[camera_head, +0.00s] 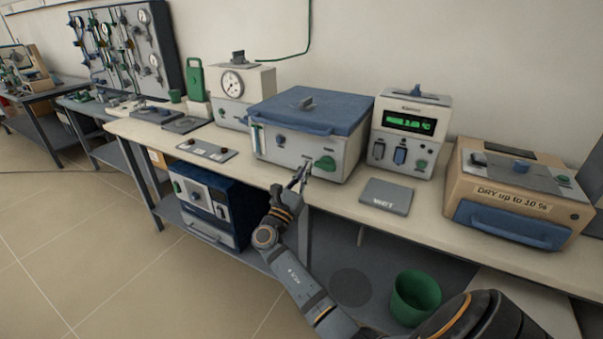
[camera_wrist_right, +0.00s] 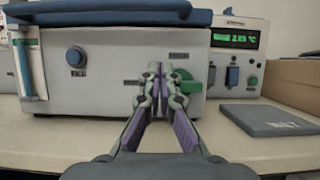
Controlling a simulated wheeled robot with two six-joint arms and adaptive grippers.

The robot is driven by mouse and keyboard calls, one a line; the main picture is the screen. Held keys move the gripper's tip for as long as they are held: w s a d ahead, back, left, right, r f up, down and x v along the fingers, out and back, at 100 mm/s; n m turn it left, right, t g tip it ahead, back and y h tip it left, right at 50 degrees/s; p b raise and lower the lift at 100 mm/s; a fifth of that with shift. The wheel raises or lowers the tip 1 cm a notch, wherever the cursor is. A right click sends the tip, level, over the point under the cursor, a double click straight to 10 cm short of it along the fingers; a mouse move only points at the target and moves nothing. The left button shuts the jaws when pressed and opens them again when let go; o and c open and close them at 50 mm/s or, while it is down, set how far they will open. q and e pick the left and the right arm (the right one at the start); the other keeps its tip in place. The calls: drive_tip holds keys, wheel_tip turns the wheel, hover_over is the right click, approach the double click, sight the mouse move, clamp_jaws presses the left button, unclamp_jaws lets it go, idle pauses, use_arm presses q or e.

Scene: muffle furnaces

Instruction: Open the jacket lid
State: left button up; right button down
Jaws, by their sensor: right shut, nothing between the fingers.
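The jacket is a white box (camera_head: 275,150) with a blue lid (camera_head: 312,108) that lies closed on top. The lid has a grey knob on top and a blue handle bar along its front edge. The front panel carries a round blue button (camera_wrist_right: 75,56) and a green knob (camera_head: 325,163). My right gripper (camera_head: 303,166) is in front of the panel, beside the green knob, with its fingers together and empty. In the right wrist view the gripper (camera_wrist_right: 164,68) covers part of the green knob (camera_wrist_right: 190,84); whether it touches the panel I cannot tell. The left gripper is out of view.
A white device with a green display (camera_head: 408,124) stands right of the jacket, with a grey plate (camera_head: 386,196) in front. A tan drying box (camera_head: 520,195) is farther right. A gauge device (camera_head: 243,88) stands left. A green bin (camera_head: 416,296) is below the table.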

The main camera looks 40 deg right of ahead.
drive_tip(key=x, duration=0.5)
drive_tip(key=shift+d+r+p, duration=0.25)
drive_tip(key=shift+r+p, duration=0.05)
drive_tip(key=shift+r, duration=0.05)
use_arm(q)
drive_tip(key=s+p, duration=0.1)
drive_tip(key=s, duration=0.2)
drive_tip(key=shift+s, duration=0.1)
use_arm(e)
drive_tip(key=r, duration=0.1)
drive_tip(key=a+r, duration=0.1)
drive_tip(key=r, duration=0.1)
drive_tip(key=shift+s+r, duration=0.1)
drive_tip(key=shift+s, duration=0.1)
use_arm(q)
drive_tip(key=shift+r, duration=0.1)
use_arm(e)
drive_tip(key=shift+r, duration=0.15)
